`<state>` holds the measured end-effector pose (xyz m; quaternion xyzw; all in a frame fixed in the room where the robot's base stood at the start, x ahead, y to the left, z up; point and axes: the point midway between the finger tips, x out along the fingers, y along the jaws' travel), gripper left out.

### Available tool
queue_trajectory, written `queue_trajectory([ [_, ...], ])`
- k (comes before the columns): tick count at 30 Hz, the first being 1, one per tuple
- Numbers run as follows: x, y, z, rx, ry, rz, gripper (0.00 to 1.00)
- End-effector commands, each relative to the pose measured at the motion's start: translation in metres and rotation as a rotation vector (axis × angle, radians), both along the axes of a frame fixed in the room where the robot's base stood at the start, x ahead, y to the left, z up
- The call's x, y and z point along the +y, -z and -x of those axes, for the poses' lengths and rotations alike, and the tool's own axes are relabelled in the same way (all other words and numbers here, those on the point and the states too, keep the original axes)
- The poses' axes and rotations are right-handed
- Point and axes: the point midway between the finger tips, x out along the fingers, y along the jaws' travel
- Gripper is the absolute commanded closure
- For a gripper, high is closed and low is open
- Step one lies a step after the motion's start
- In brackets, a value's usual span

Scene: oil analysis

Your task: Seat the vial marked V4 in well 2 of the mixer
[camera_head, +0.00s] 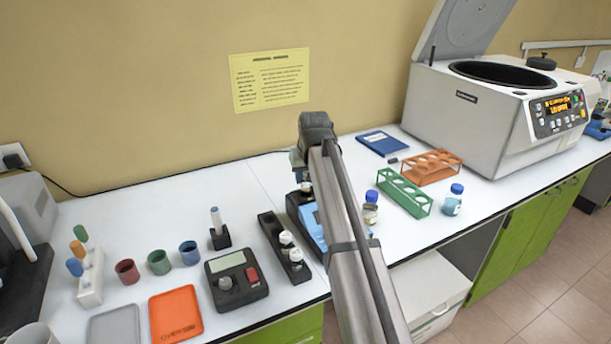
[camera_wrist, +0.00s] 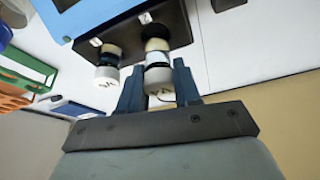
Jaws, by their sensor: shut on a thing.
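In the wrist view my gripper (camera_wrist: 158,84) is shut on a white-capped vial (camera_wrist: 157,58), one finger on each side. The cap mark is upside down and looks like V4. The vial's lower end meets the dark block of the mixer (camera_wrist: 127,36); I cannot tell whether it is fully down in a well. A second white-capped vial (camera_wrist: 106,70) stands in the block to its left, its mark hard to read. In the head view my arm hides most of the blue and black mixer (camera_head: 312,222), and the vial at my gripper shows only in part.
A black rack (camera_head: 270,224) with white-capped vials stands left of the mixer. A scale-like device (camera_head: 236,280), coloured cups (camera_head: 160,262) and an orange tray (camera_head: 175,313) are further left. Green (camera_head: 404,195) and orange (camera_head: 433,165) racks, bottles (camera_head: 452,201) and a centrifuge (camera_head: 470,110) are right.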

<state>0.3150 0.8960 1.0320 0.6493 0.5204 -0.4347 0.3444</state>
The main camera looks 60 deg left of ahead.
Motion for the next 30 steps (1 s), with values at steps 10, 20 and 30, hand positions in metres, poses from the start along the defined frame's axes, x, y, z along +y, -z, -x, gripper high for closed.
queue_trajectory([
  [10, 0.0001, 0.0018, 0.0, 0.0, 0.0, 0.0, 0.97],
  [20, 0.0, 0.003, -0.0001, 0.0, 0.0, 0.0, 0.97],
  [30, -0.0001, 0.0098, 0.0, 0.0, 0.0, 0.0, 0.97],
])
